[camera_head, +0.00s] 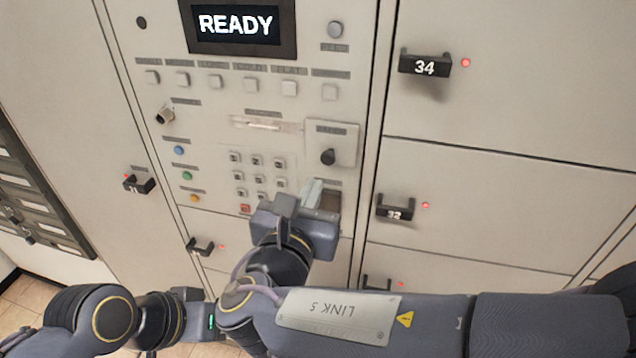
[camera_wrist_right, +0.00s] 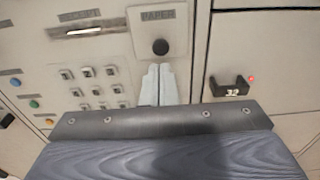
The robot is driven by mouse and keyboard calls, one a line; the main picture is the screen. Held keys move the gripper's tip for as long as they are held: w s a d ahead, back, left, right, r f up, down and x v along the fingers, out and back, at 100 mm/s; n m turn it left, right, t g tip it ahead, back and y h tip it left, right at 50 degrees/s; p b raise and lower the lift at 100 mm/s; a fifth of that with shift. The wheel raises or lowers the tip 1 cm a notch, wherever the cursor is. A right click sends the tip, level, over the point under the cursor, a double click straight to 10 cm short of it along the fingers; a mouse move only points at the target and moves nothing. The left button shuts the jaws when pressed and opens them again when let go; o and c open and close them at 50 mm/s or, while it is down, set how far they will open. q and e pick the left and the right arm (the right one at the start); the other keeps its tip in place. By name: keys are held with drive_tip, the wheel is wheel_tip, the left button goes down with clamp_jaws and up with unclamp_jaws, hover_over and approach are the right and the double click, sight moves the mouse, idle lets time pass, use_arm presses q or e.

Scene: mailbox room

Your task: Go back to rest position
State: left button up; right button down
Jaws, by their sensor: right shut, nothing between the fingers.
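My right gripper (camera_head: 312,192) is in front of the control panel (camera_head: 215,130), beside the keypad (camera_head: 258,174) and below the black knob (camera_head: 328,157). In the right wrist view its pale fingers (camera_wrist_right: 158,84) are shut together with nothing between them, just under the knob marked PAPER (camera_wrist_right: 160,47). I cannot tell whether the fingertips touch the panel. My right arm stretches across the bottom of the head view. Part of my left arm shows at the lower left, but its gripper is not clearly visible.
A screen (camera_head: 237,24) reads READY. Locker doors with black handles stand to the right, including handle 34 (camera_head: 424,64) and handle 32 (camera_head: 395,208), each beside a red light. A dark slotted panel (camera_head: 38,195) is at the left. Tiled floor (camera_head: 18,300) shows at the lower left.

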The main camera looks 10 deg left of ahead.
drive_tip(key=s+b, duration=0.1)
drive_tip(key=s, duration=0.5)
drive_tip(key=shift+s+a, duration=0.15)
drive_tip(key=shift+s, duration=0.1)
